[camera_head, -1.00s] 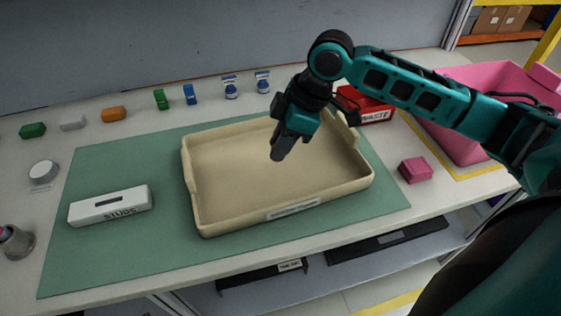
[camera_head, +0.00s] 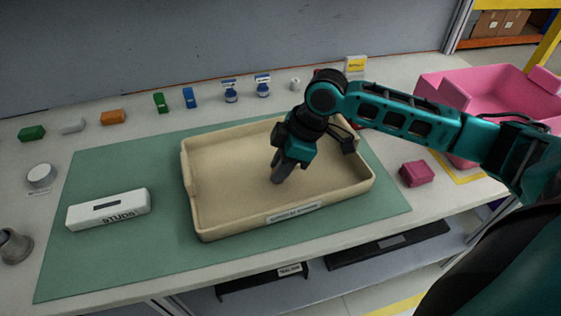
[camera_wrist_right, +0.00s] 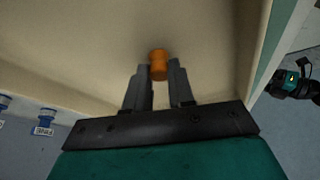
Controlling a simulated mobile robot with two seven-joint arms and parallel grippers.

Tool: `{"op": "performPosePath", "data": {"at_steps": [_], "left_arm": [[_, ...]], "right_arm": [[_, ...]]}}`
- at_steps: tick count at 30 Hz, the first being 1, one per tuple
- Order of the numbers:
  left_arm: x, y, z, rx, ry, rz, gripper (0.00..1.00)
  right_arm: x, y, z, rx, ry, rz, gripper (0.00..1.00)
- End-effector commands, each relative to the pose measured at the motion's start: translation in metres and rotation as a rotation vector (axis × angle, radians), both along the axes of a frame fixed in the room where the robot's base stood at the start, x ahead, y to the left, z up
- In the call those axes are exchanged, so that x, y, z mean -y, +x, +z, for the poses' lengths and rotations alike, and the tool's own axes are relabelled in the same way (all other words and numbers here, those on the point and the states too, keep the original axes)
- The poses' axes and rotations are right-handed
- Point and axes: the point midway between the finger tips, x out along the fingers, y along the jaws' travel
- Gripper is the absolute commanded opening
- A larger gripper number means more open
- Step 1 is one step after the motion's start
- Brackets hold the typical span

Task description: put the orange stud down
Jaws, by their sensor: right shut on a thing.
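The orange stud (camera_wrist_right: 158,65) is a small cylinder between the fingertips of my right gripper in the right wrist view. My right gripper (camera_head: 278,180) is shut on it, low inside the beige tray (camera_head: 290,222), right of the tray's middle. The fingers also show in the wrist view (camera_wrist_right: 160,80). In the head view the stud is hidden by the fingers. I cannot tell whether the stud touches the tray floor. The tray lies on a green mat (camera_head: 110,262). My left gripper is not in view.
A white box marked STUDS (camera_head: 110,212) stands left of the tray. A pink block (camera_head: 416,173) and a pink bin (camera_head: 490,85) are on the right. Several small coloured blocks and two blue-and-white bottles (camera_head: 231,94) line the back. The tray floor around the gripper is clear.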

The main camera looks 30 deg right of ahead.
Motion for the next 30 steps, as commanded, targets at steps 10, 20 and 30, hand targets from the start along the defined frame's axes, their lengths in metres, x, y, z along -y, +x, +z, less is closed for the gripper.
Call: {"op": "performPosePath", "data": {"at_steps": [10,20,30], "left_arm": [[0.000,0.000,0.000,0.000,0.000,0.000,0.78],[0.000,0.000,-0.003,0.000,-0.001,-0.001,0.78],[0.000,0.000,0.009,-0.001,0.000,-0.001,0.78]], "right_arm": [[0.000,0.000,-0.001,0.000,0.000,0.000,0.49],[0.000,0.001,0.008,0.003,0.000,0.001,0.49],[0.024,-0.012,0.075,0.004,-0.003,-0.001,0.49]]}}
